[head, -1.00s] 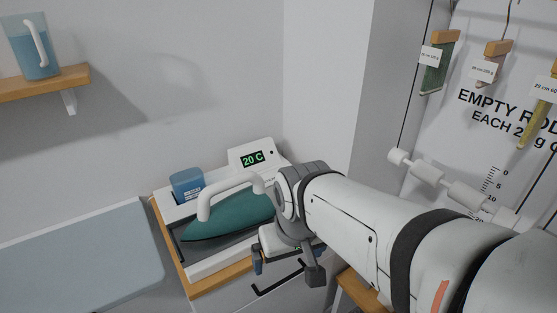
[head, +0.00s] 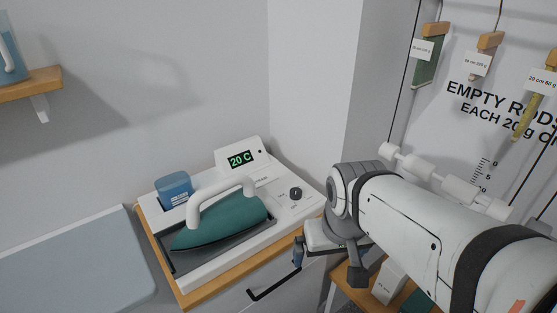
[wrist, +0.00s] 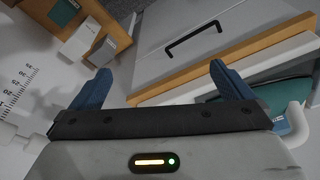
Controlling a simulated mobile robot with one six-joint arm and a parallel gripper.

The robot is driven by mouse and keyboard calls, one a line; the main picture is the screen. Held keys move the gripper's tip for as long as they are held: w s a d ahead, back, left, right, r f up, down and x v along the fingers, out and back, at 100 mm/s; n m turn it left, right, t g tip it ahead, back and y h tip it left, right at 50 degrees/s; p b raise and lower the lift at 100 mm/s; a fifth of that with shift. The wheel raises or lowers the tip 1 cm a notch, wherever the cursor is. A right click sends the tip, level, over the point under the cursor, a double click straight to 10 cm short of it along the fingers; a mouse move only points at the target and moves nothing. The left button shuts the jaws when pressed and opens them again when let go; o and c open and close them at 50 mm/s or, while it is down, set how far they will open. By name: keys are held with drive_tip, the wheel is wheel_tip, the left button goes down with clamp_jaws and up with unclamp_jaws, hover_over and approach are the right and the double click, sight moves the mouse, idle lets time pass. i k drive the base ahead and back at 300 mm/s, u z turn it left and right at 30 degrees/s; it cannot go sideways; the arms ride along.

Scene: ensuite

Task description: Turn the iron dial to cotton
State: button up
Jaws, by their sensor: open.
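The teal iron (head: 222,222) with a white handle rests on a grey plate in a white station on a wooden-topped cabinet. A small dark dial (head: 295,193) sits on the station's white panel to the right of the iron; its setting is too small to read. My gripper (head: 327,262) is to the right of and in front of the dial, apart from it, beside the cabinet's front edge. In the wrist view my gripper (wrist: 162,88) shows two blue fingers spread wide with nothing between them. The iron (wrist: 285,92) shows at that view's right edge.
A display reading 20 C (head: 240,159) stands behind the iron, and a blue container (head: 174,187) is at the station's back left. The cabinet has a black drawer handle (head: 273,284). A low wooden stand with boxes (head: 388,282) is at right. Rods hang on the wall.

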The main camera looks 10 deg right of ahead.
sight(295, 193)
drive_tip(key=z, duration=0.65)
drive_tip(key=k, duration=1.35)
drive_tip(key=u, duration=0.35)
drive_tip(key=i, duration=1)
drive_tip(key=u, duration=0.05)
